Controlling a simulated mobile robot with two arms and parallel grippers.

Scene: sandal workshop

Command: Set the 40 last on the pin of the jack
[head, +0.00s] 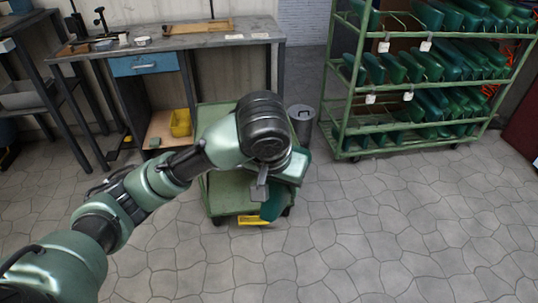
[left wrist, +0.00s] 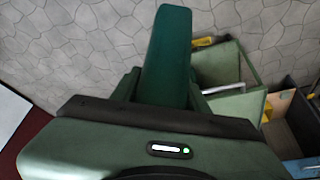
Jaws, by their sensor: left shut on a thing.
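My left gripper (head: 266,190) reaches over a green cart and points down. It is shut on a dark green last (head: 272,207), which hangs below it. In the left wrist view the last (left wrist: 170,60) stands out between the fingers of my left gripper (left wrist: 160,90). No size number is readable on it. Dark upright metal fittings (head: 101,20) stand on the workbench at the far left; one may be the jack, but they are too small to tell. My right gripper is in neither view.
The workbench (head: 225,37) has a blue drawer (head: 145,65). The green cart (head: 225,200) stands below my arm, with a grey bin (head: 301,122) behind it. A green rack (head: 340,110) full of green lasts stands at right. The floor at front right is clear.

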